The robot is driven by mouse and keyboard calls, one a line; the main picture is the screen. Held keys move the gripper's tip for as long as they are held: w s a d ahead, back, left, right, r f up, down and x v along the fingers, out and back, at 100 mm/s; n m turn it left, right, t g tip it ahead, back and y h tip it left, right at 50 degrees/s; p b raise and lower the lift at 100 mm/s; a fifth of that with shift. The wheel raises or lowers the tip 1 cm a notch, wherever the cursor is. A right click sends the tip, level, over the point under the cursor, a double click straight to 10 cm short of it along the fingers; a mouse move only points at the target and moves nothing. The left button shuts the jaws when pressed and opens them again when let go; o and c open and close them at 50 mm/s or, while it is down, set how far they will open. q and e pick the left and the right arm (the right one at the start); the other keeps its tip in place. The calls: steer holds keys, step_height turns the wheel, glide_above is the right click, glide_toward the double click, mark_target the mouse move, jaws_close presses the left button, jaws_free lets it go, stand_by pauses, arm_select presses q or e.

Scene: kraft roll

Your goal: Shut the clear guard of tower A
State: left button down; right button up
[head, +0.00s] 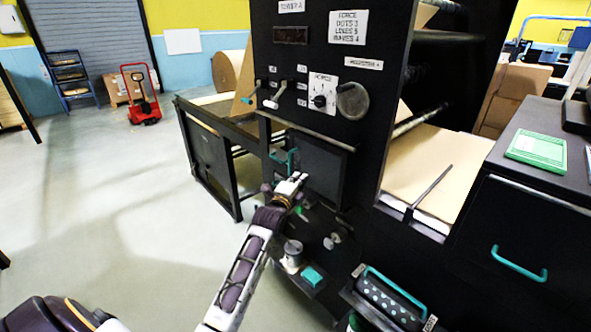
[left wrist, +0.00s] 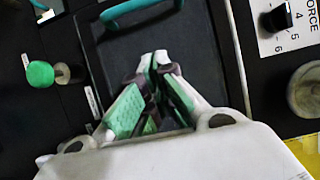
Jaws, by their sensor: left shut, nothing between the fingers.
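Tower A is the black machine with a "TOWER A" label (head: 291,6) at its top. A dark, smoky guard panel (head: 325,168) sits low on its front, with a teal handle (head: 283,160) at its left side. I cannot tell whether a gap remains behind the panel. My left gripper (head: 298,181) is shut and empty, in front of the panel's lower left part. In the left wrist view, the shut fingertips (left wrist: 160,62) point at the dark panel (left wrist: 195,40), with the teal handle (left wrist: 135,9) beyond them. Contact cannot be made out. My right gripper is out of view.
Levers (head: 272,96) and a force dial (head: 319,101) sit above the panel. Below are knobs (head: 333,241) and a teal block (head: 313,276). A dotted roller (head: 388,300) with a teal handle stands at lower right.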

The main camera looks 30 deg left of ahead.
mark_target(305, 163)
arm_select(q)
steer(key=shift+w+a, duration=0.2)
steer(key=shift+w, duration=2.3)
steer(key=shift+w+a+p, duration=0.25)
steer(key=shift+a+p, duration=0.15)
steer(key=shift+a, duration=0.75)
steer(key=shift+w+a, duration=0.1)
steer(key=shift+a, duration=0.75)
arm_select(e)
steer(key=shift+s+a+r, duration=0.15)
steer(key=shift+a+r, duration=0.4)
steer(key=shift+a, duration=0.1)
arm_select(q)
steer(key=shift+a, duration=0.15)
